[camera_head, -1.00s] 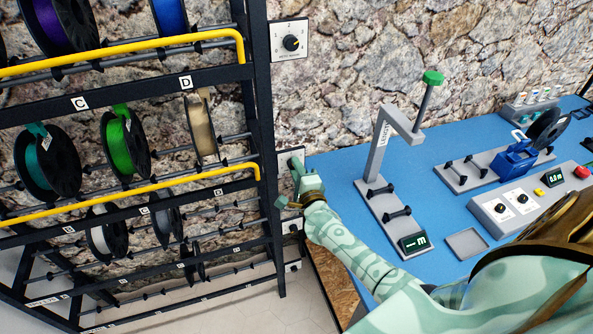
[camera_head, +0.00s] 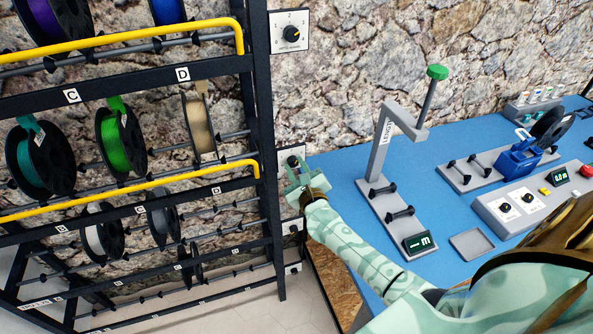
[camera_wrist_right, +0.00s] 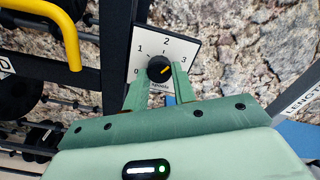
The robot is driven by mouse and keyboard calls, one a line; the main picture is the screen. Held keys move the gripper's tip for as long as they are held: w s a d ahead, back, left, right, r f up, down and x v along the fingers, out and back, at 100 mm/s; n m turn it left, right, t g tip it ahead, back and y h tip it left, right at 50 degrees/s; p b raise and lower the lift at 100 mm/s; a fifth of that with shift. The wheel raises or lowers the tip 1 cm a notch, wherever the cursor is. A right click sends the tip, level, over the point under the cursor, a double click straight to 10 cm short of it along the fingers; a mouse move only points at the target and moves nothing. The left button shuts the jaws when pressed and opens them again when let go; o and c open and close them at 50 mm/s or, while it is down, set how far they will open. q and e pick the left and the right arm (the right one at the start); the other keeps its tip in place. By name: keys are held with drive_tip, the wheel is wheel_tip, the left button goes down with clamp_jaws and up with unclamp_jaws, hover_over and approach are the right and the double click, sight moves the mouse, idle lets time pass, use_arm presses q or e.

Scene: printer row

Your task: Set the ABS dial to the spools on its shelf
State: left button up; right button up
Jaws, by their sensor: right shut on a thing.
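My right gripper (camera_wrist_right: 158,88) is shut on the knob, one finger on each side. In the head view my right gripper (camera_head: 297,178) covers most of this dial (camera_head: 291,154). On the rack's middle shelf hang a teal spool (camera_head: 28,168), a green spool (camera_head: 118,145) and a beige spool (camera_head: 199,127). My left gripper is not in view.
Another dial (camera_head: 290,31) is higher on the post, and a lower dial (camera_head: 292,227) is below my gripper. Purple and blue spools hang above, white and grey spools below. The blue bench (camera_head: 340,190) at right bears a grey length stand (camera_head: 378,150).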

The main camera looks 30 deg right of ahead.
drive_tip(key=m+b, duration=0.1)
drive_tip(key=m, duration=0.4)
drive_tip(key=shift+f+b, duration=0.15)
drive_tip(key=shift+b, duration=0.2)
drive_tip(key=shift+m, duration=0.4)
drive_tip(key=shift+a, duration=0.1)
drive_tip(key=o, duration=1)
drive_tip(key=v, duration=1.6)
drive_tip(key=shift+s+a+b, duration=0.1)
drive_tip(key=shift+s+b, duration=0.05)
drive_tip(key=shift+b, duration=0.2)
